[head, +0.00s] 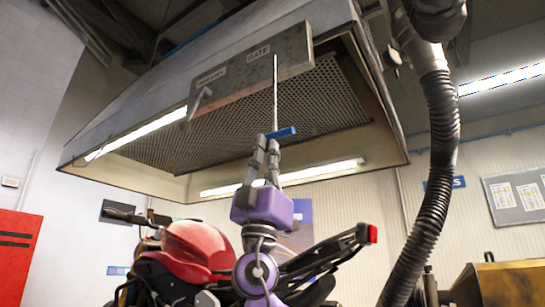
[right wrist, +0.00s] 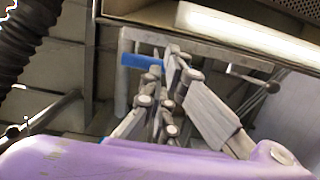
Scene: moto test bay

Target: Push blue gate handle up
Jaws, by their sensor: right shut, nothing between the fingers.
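The blue gate handle (head: 281,132) is a short bar at the lower end of a thin rod (head: 275,90) that hangs from the panel marked GATE (head: 257,68). My right gripper (head: 266,143) is shut and empty. It points up, with its fingertips just below and at the left part of the handle in the head view. I cannot tell whether they touch it. In the right wrist view the blue handle (right wrist: 140,61) shows left of the fingertips (right wrist: 172,55); part of it is hidden behind them. My left gripper is not in view.
A large hood (head: 110,100) with a mesh underside hangs overhead. A second lever (head: 199,101) hangs at the panel's left end. A red motorcycle (head: 195,248) stands below left. A dark ribbed hose (head: 440,150) hangs at the right.

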